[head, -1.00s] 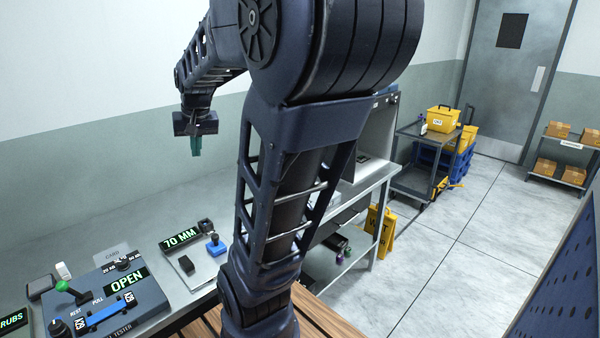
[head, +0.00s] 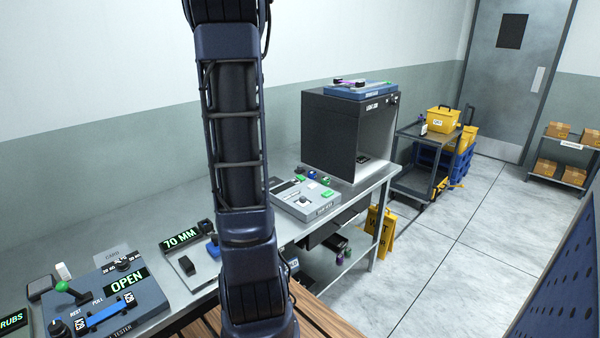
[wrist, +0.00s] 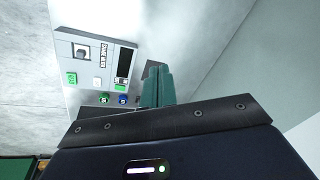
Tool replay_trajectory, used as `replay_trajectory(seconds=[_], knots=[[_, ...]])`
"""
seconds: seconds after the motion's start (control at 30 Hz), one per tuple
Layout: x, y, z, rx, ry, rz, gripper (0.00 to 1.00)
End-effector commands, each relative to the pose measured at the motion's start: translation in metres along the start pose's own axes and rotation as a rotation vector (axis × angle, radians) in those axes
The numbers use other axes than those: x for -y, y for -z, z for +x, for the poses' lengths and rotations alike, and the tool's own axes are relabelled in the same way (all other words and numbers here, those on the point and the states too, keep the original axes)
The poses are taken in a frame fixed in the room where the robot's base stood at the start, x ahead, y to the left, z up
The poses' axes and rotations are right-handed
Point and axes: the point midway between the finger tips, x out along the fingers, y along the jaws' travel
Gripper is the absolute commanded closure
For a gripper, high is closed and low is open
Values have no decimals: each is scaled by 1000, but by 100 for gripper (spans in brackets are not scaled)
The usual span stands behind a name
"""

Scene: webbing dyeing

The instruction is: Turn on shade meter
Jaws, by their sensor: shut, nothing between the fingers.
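The shade meter (head: 305,198) is a light grey box on the bench, right of my arm in the head view. It has a dark knob, a green button and small green and blue pieces behind it. In the wrist view the shade meter (wrist: 92,88) shows a dark, blank display (wrist: 125,62), a dark square switch or knob (wrist: 81,52) and a green button (wrist: 71,79). My gripper (wrist: 158,82) has teal fingers, shut and empty, beside the display end of the meter. I cannot tell its height above the bench. My gripper is out of the head view.
A dark light box (head: 345,125) stands right of the meter, with a blue tray (head: 358,89) on top. Left on the bench are a tester reading OPEN (head: 110,295) and a 70 MM gauge (head: 185,258). Green (wrist: 105,98) and blue (wrist: 122,99) round pieces sit near the fingers.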

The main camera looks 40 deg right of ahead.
Motion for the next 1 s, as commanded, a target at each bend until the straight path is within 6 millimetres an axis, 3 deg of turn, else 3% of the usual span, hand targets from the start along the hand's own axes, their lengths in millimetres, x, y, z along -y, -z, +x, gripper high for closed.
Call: replay_trajectory(seconds=[0.2, 0.6, 0.8, 1.0], knots=[[-36, 59, 27, 11, -19, 143, 100], [-124, 152, 82, 24, -51, 398, 100], [-170, 185, 108, 27, -66, 503, 100], [-196, 201, 122, 30, -73, 562, 100]])
